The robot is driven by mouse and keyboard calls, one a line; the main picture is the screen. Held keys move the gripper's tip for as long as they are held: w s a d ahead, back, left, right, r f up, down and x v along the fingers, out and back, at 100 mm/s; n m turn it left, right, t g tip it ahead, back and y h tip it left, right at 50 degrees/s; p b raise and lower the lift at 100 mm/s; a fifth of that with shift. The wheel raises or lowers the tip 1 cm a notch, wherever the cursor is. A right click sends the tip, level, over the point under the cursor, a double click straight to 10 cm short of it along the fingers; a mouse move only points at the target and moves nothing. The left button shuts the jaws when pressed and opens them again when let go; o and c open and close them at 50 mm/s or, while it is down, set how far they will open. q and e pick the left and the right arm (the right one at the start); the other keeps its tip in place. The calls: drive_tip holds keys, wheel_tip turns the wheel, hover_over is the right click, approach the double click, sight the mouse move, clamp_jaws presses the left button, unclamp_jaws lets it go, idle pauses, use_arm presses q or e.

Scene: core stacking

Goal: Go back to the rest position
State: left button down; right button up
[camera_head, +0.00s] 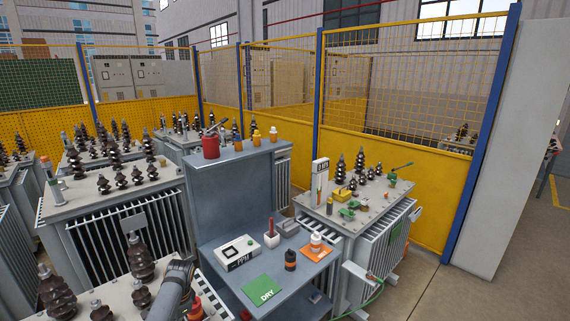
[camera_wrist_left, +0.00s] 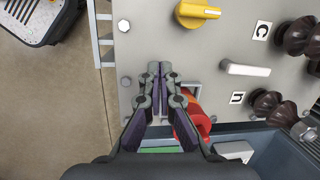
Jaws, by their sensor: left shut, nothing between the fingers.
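My left gripper (camera_wrist_left: 158,70) shows in the left wrist view with its two dark fingers together and nothing between them. It is over a light grey transformer top (camera_wrist_left: 150,30). A red and orange object (camera_wrist_left: 197,118) shows just right of the fingers, partly hidden by them. In the head view a grey link of my arm enters at the bottom left, over the near transformer (camera_head: 120,300); the fingers cannot be made out there. My right gripper is in neither view.
A yellow knob (camera_wrist_left: 197,13) and brown insulators (camera_wrist_left: 270,105) rise from the transformer top. In the head view a grey workbench (camera_head: 225,240) holds a meter (camera_head: 238,250), bottle (camera_head: 290,260) and green DRY card (camera_head: 262,289). Another transformer (camera_head: 345,215) stands right; open floor (camera_head: 450,290) lies beyond.

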use_arm(q)
drive_tip(key=shift+n+t, duration=0.3)
drive_tip(key=shift+n, duration=0.4)
drive_tip(key=s+f, duration=0.1)
drive_tip(key=s, duration=0.2)
drive_tip(key=s+d+f, duration=0.1)
drive_tip(key=shift+s+d+f, duration=0.1)
drive_tip(key=shift+s+f, duration=0.1)
drive_tip(key=shift+f, duration=0.15)
drive_tip(key=s+d+r+n+t+h, duration=0.1)
drive_tip(key=s+d+r+n+t, duration=0.25)
drive_tip(key=s, duration=0.85)
drive_tip(key=s+d+r+n+h, duration=0.15)
drive_tip(key=s+d+r, duration=0.35)
drive_tip(key=s, duration=0.7)
drive_tip(key=s+a+f+n+g+y+b, duration=0.1)
drive_tip(key=s+a+f+b, duration=0.1)
drive_tip(key=f, duration=1.4)
drive_tip(key=s+a+f+g+b, duration=0.1)
drive_tip(key=a+f+b, duration=0.1)
drive_tip(key=f, duration=1.4)
drive_tip(key=s+f+b, duration=0.2)
drive_tip(key=s+f, duration=1.5)
drive_tip(key=shift+s+a, duration=0.3)
drive_tip(key=shift+s, duration=0.05)
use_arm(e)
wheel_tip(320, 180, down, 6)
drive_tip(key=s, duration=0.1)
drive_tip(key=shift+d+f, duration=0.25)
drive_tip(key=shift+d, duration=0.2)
